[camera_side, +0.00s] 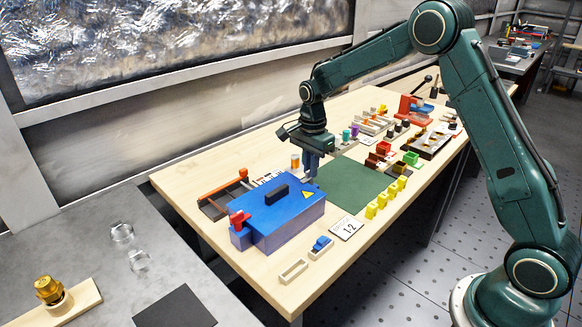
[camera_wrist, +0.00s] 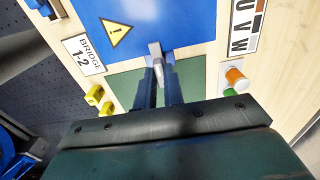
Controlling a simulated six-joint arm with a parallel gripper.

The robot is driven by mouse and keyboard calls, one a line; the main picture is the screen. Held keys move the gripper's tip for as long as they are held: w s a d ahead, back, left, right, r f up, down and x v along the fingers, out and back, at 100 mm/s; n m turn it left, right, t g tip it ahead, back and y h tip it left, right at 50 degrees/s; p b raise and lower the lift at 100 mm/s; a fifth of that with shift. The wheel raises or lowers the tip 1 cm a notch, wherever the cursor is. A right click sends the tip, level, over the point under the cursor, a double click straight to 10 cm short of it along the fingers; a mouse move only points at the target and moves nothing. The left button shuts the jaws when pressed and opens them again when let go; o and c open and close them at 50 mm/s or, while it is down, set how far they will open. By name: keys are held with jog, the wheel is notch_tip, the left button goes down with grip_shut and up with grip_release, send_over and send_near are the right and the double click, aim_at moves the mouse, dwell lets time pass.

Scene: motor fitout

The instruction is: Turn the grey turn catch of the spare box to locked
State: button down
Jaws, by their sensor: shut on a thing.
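The spare box appears to be the box with a blue lid (camera_side: 277,208), black handle and yellow warning triangle; the lid's edge also shows in the wrist view (camera_wrist: 185,22). The grey turn catch (camera_wrist: 155,49) sits at the lid's edge, between my fingertips. My gripper (camera_side: 312,176) points down at the box's far right end and hides the catch in the side view. In the wrist view my gripper (camera_wrist: 160,80) is shut on the catch. The catch's lower part is hidden by the fingers.
A red catch (camera_side: 239,219) is at the box's left end. An orange-and-white cylinder (camera_side: 295,162) stands close behind my gripper. A green mat (camera_side: 350,187) lies bare to the right. Yellow blocks (camera_side: 383,201) and a "BRIDGE 1-2" card (camera_side: 346,228) lie in front.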

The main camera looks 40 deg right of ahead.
jog(key=shift+r, duration=0.1)
jog(key=c, duration=1.5)
grip_release()
notch_tip(320, 180, up, 14)
